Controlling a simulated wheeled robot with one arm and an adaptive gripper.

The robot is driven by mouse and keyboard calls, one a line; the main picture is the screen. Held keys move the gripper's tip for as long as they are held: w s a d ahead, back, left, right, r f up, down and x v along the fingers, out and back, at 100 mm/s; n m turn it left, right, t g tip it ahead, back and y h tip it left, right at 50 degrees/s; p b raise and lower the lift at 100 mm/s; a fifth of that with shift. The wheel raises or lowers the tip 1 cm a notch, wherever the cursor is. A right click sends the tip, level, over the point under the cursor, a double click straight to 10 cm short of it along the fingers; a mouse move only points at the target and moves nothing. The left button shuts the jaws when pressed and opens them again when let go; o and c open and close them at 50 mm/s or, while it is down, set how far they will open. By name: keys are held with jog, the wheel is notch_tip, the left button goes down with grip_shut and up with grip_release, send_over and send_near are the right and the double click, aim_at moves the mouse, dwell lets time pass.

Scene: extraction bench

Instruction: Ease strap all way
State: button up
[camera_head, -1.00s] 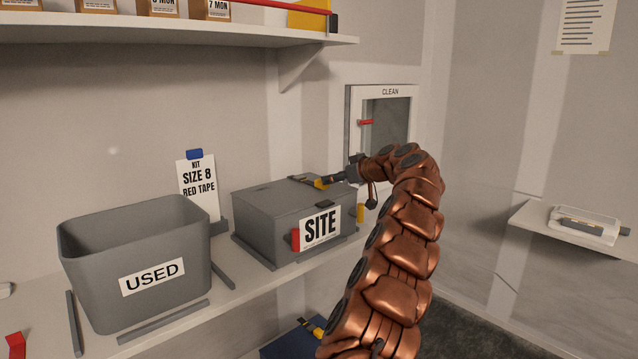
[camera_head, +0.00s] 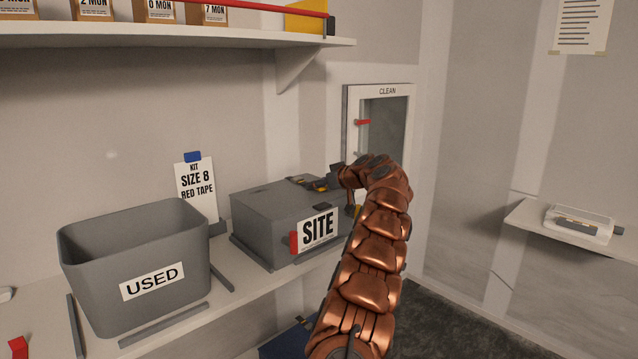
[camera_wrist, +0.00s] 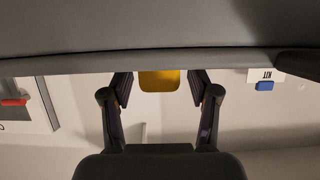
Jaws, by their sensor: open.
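The grey box labelled SITE (camera_head: 272,218) stands on the bench with its lid shut. My gripper (camera_head: 310,183) is over the far top part of this box, small and partly hidden by my arm. In the wrist view my gripper (camera_wrist: 159,80) is open, with a finger on each side of a yellow tab (camera_wrist: 159,80). A gap shows on both sides of the tab. The tab hangs below a broad grey surface that looks like the box. Whether it is the strap's end I cannot tell; no full strap is clear.
A grey USED bin (camera_head: 135,262) stands left of the box. A KIT sign (camera_head: 196,190) stands behind them. A shelf (camera_head: 180,32) with small cartons runs above. The CLEAN hatch (camera_head: 378,120) is on the wall beyond my arm. A side shelf (camera_head: 560,232) is at right.

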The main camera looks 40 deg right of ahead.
grip_shut()
dwell(0.6)
